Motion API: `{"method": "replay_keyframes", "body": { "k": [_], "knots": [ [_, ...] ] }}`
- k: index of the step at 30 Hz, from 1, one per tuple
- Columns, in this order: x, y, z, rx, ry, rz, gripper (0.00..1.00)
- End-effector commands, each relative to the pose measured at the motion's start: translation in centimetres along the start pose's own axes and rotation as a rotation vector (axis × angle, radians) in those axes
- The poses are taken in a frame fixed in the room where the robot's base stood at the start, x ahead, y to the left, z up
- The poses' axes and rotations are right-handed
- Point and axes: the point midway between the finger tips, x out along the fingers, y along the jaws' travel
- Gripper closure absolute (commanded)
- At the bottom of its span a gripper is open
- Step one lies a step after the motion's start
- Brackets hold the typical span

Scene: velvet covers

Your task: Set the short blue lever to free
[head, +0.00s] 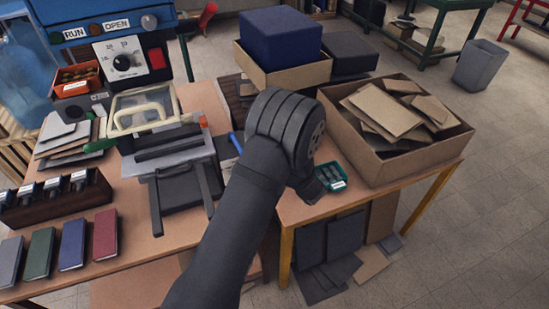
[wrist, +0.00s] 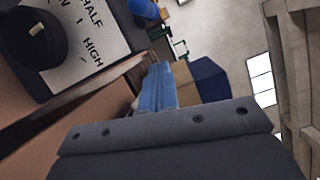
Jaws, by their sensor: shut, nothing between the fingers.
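In the wrist view my gripper (wrist: 158,72) points away from the camera, its pale blue fingers together and empty. A rounded, brighter blue piece (wrist: 144,8) shows at the top edge of that view, apart from the fingers. It may be the short blue lever, but it is cut off by the frame. In the head view a short blue bar (head: 236,143) shows just left of my arm. I cannot tell whether it is the lever or my finger. My arm hides most of that spot. No label reading free is legible.
A black dial (wrist: 34,38) on a white plate marked HALF and HIGH is close on the wrist view's left. A blue machine (head: 75,25) stands back left, with a grey press (head: 172,160) in front. A cardboard box (head: 370,165) of offcuts is right of my arm.

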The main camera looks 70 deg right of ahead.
Motion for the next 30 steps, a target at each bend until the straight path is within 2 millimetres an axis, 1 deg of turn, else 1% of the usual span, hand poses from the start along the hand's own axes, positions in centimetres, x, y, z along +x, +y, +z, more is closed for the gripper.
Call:
{"method": "replay_keyframes", "body": {
  "k": [1,2,3,6,9,14,23,26,30],
  "knots": [
    [1.1,0.0,0.1,-0.001,-0.004,0.001,1.0],
    [1.7,0.0,0.1,0.0,-0.004,0.001,1.0],
    [1.6,0.0,1.0,0.002,-0.002,0.001,1.0],
    [1.9,0.0,2.4,0.001,-0.001,0.002,1.0],
    [2.1,0.0,3.3,0.001,-0.001,0.001,1.0],
    [2.2,0.0,3.9,0.0,0.0,0.001,1.0],
    [2.2,0.0,4.0,0.0,0.0,0.001,1.0],
    [2.3,0.0,4.6,0.0,-0.002,0.001,1.0],
    [2.5,0.2,5.9,0.001,-0.002,0.001,1.0]
  ]
}}
